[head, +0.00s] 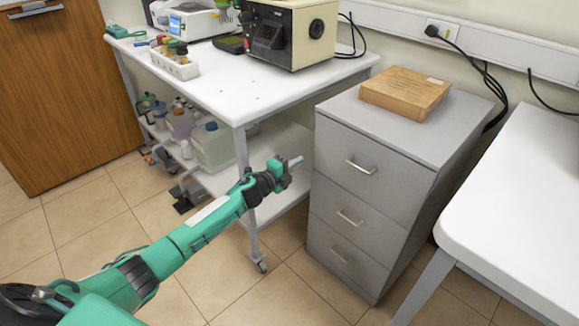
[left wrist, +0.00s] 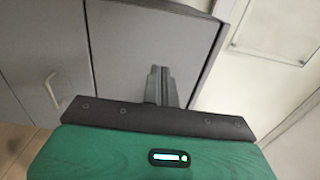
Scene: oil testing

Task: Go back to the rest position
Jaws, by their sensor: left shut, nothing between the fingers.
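My left arm, green and black, reaches in from the lower left in the head view. My left gripper (head: 295,162) is shut and empty, held in the air between the white cart and the grey drawer cabinet (head: 372,180). In the left wrist view its fingers (left wrist: 158,75) are together in front of grey cabinet fronts. My right gripper is in neither view.
A wooden block (head: 405,93) lies on the cabinet. The white cart (head: 235,95) carries machines and a bottle rack (head: 175,65), with jugs (head: 213,145) on its lower shelf. A white table (head: 520,200) stands at the right. Tiled floor (head: 95,225) is open at the left.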

